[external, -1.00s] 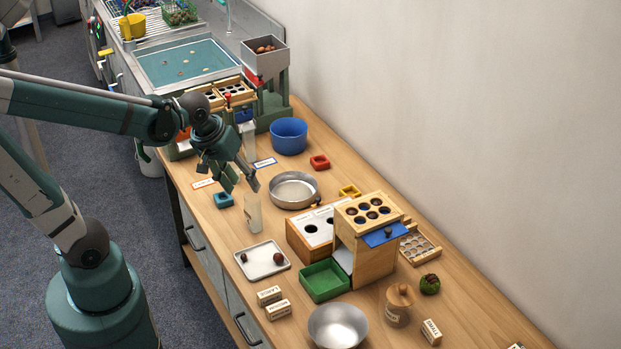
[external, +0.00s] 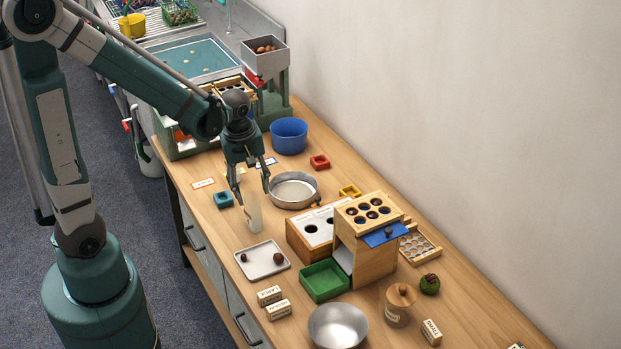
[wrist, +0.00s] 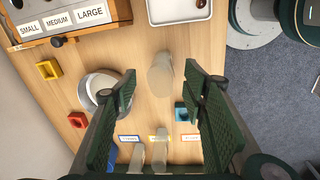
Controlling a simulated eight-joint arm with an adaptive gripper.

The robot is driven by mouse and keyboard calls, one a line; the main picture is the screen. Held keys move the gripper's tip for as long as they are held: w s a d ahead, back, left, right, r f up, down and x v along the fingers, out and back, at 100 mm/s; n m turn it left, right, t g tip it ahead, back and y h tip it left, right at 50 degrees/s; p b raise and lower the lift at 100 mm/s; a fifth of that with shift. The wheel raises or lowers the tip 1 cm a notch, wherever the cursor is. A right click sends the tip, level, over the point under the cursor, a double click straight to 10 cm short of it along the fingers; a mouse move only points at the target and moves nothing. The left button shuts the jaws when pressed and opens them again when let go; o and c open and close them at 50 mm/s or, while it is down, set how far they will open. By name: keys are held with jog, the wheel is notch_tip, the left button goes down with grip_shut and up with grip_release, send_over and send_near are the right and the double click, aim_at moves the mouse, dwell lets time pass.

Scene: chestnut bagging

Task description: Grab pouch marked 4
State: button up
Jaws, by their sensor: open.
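A pale translucent pouch (external: 254,216) stands on the wooden table between the white tray and the blue square dish. It also shows in the wrist view (wrist: 160,78), between my fingers and ahead of them. I cannot read any number on it. My gripper (external: 252,193) points down over this pouch with its fingers open and spread, one on each side of its upper part. I cannot tell whether a finger touches it. In the wrist view, my open fingers (wrist: 161,80) frame it with nothing gripped. Two more pale pouches (wrist: 137,158) (wrist: 159,153) stand by label cards at the bottom.
A metal pan (external: 293,190) is just right of my gripper. A blue square dish (external: 223,199) is to its left. The white tray (external: 262,271) holds two brown chestnuts. A wooden sorting box (external: 366,270) and green tray (external: 325,292) stand further right.

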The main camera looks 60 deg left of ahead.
aim_at(252, 197)
jog(key=shift+w+a+f+n+g+p, duration=0.1)
jog(key=shift+a+f+n+g+p, duration=0.15)
jog(key=shift+f+n, duration=0.35)
jog(key=shift+w+a+f+n+g+p, duration=0.15)
jog(key=shift+a+f+n, duration=0.25)
jog(key=shift+f, duration=0.25)
jog(key=shift+w+a+f+n+g+p, duration=0.15)
jog(key=shift+a+f+n+g, duration=0.1)
jog(key=shift+f+n, duration=0.4)
jog(key=shift+f+b, duration=0.35)
jog(key=shift+f, duration=0.95)
jog(key=shift+a+f+b, duration=0.1)
jog(key=shift+f+b, duration=0.9)
jog(key=shift+f, duration=1.6)
jog(key=c, duration=1)
